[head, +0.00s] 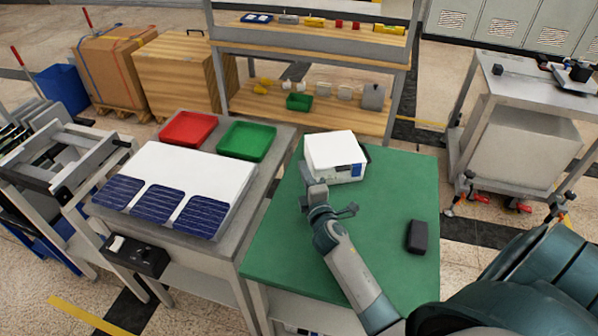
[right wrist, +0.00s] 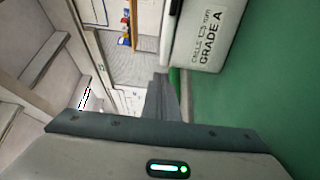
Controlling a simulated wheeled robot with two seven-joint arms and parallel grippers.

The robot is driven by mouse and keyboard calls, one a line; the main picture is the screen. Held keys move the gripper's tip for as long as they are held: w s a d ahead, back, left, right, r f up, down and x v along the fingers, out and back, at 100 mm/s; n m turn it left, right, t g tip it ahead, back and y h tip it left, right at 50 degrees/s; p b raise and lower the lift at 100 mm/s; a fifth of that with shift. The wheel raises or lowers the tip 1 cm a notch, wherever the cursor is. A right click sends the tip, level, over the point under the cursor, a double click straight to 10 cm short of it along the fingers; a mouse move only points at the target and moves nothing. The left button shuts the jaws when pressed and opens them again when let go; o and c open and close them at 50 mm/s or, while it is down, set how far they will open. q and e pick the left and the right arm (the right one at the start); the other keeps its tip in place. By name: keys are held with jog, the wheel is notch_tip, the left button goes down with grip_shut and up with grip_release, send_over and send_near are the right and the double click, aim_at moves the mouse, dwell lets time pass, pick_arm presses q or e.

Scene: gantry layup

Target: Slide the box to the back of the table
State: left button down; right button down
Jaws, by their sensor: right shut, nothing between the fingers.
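The white box (head: 333,150) sits upright toward the back of the green table (head: 400,185). Its printed side, with "GRADE A" lettering, shows in the right wrist view (right wrist: 212,35). My right gripper (head: 314,180) is shut and empty at the box's near left corner. In the right wrist view the closed fingers (right wrist: 162,92) point toward the box's lower edge, close to it; I cannot tell whether they touch. My left gripper is not in view.
A dark handheld object (head: 417,237) lies on the table's right side. Left of it stands a grey bench with solar cells (head: 160,203), a red tray (head: 188,128) and a green tray (head: 246,141). A wooden shelf (head: 310,112) stands behind the table. Green surface right of the box is clear.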

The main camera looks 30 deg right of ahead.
aim_at(320, 169)
jog(key=shift+s+d, duration=0.5)
jog(key=shift+d, duration=0.2)
jog(key=shift+s+d+p, duration=0.3)
jog(key=shift+s+d, duration=0.75)
jog(key=shift+d, duration=0.25)
jog(key=shift+w+a, duration=0.1)
